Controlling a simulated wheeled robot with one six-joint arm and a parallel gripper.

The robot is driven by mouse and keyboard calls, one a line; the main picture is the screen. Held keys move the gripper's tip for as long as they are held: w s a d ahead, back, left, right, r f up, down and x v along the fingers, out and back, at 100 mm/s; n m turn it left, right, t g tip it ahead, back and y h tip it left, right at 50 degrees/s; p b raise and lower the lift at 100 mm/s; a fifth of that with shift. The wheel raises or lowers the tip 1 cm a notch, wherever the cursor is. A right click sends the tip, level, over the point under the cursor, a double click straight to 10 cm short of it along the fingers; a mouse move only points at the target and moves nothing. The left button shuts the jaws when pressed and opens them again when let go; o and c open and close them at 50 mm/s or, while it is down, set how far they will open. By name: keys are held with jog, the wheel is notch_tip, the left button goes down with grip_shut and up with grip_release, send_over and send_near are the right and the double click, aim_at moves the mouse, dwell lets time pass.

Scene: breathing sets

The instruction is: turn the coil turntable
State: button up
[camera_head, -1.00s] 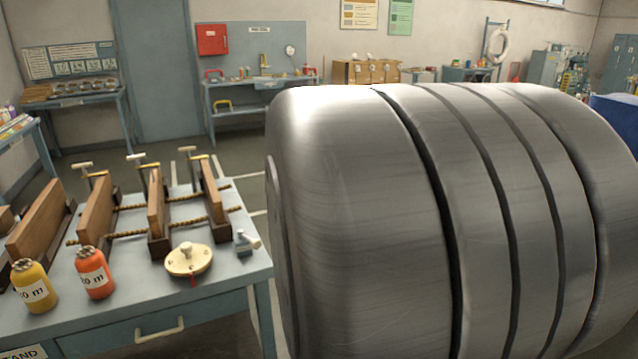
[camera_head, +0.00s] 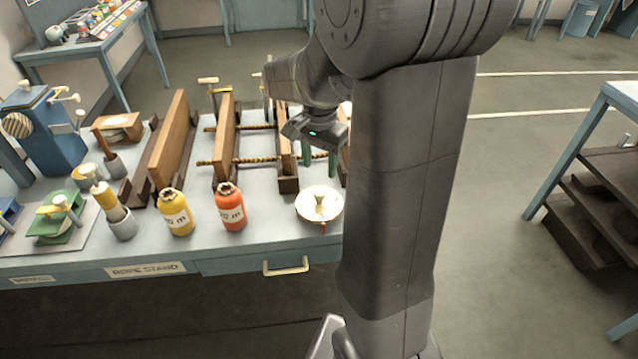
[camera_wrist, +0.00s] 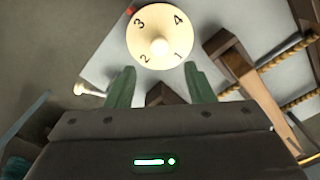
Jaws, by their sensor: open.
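The coil turntable (camera_head: 311,206) is a round cream disc with a central knob, lying on the bench near its front edge. In the wrist view the turntable (camera_wrist: 148,40) shows the digits 1 to 4 around its knob, with a red mark at its upper left rim. My gripper (camera_head: 319,160) hangs above the bench, behind the turntable in the head view. In the wrist view my gripper (camera_wrist: 158,85) has its green fingers apart with nothing between them. The turntable lies just beyond the fingertips. The fingers do not appear to touch it.
An orange bottle (camera_head: 230,208) and a yellow bottle (camera_head: 175,214) stand left of the turntable. My arm hides the bench's right end. A shelf (camera_head: 592,190) stands at right, with clear floor between.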

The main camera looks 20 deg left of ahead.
aim_at(320, 192)
notch_tip(320, 192, down, 8)
jog(key=shift+f, duration=0.1)
dwell(0.4)
jog(key=c, duration=1)
